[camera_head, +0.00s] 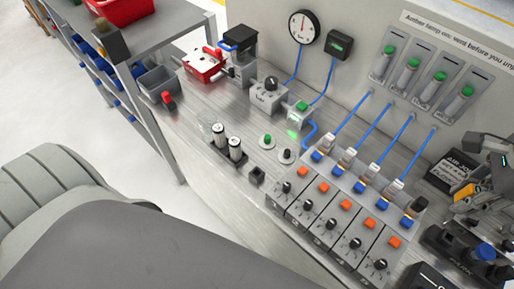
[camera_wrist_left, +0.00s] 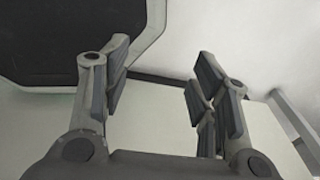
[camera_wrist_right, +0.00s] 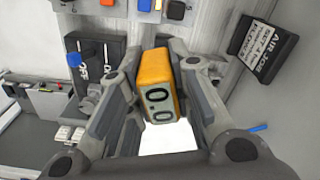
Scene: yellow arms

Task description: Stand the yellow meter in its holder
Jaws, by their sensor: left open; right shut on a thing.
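The yellow meter (camera_wrist_right: 157,75) is between the fingers of my right gripper (camera_wrist_right: 158,62) in the right wrist view, its display facing the camera. My right gripper is shut on it. In the head view, the meter (camera_head: 464,193) is at the far right, partly hidden by my right gripper (camera_head: 477,190), in front of the back panel. My left gripper (camera_wrist_left: 160,65) is open and empty in the left wrist view. It is not seen in the head view. I cannot tell for sure which fixture is the meter's holder.
A black labelled AIR box (camera_head: 455,172) stands by my right gripper. A black unit with a blue knob (camera_head: 484,252) is below it. Grey switch modules (camera_head: 330,215) with orange buttons fill the bench front. A red box (camera_head: 203,66) stands farther left.

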